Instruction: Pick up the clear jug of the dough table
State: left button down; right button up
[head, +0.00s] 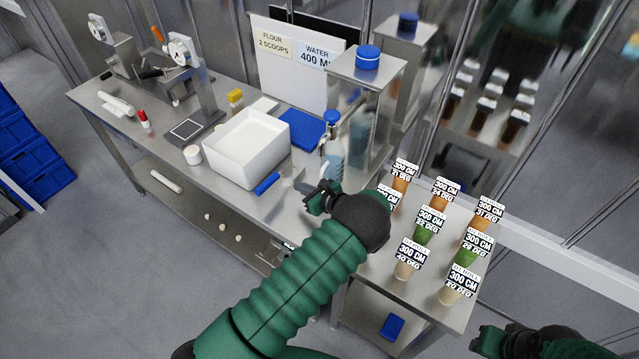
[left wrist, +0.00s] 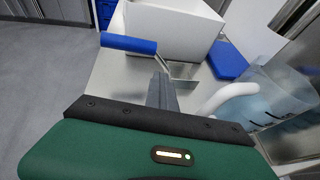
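The clear jug (left wrist: 268,98) shows at the right of the left wrist view, with pale blue see-through walls and a white curved handle (left wrist: 228,94). In the head view, it stands on the metal dough table (head: 235,205), near the blue-capped bottle, and is partly hidden. My left gripper (head: 314,198) is just in front of the jug, over the table's right end. In the left wrist view its dark fingers (left wrist: 161,92) point left of the handle, apart from it. Their opening is unclear. My right gripper (head: 488,341) is low at the right, away from the table.
A white bin (head: 237,160), a blue-handled scraper (head: 267,184) and a blue board (head: 301,130) lie left of the jug. A tall clear tank with a blue lid (head: 367,58) stands behind. Several labelled cups fill the side table (head: 430,307) at the right.

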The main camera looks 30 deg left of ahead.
pick_arm(q)
jog(key=shift+a, duration=0.15)
jog(key=c, duration=2.1)
grip_release()
jog(key=o, duration=0.4)
